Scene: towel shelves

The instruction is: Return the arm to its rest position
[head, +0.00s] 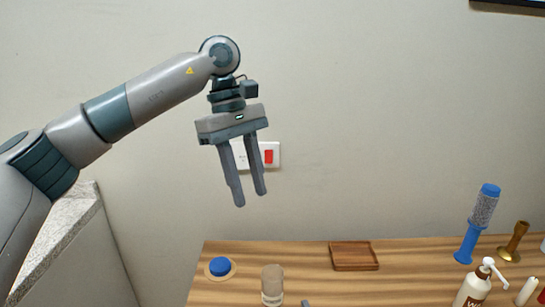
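My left arm reaches in from the left side of the head view, raised in front of the wall. My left gripper (253,198) points down, with a clear gap between its two fingers and nothing between them. It hangs in the air above the back left part of the wooden table (310,290), apart from everything on it.
The table holds a blue-topped round item (220,267), a jar (272,284), a wooden tray (353,256), a blue brush-like item (478,222), a brass item (514,240) and a pump bottle (475,287). A stone-topped counter (62,222) stands left. A wall socket (270,156) is behind my gripper.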

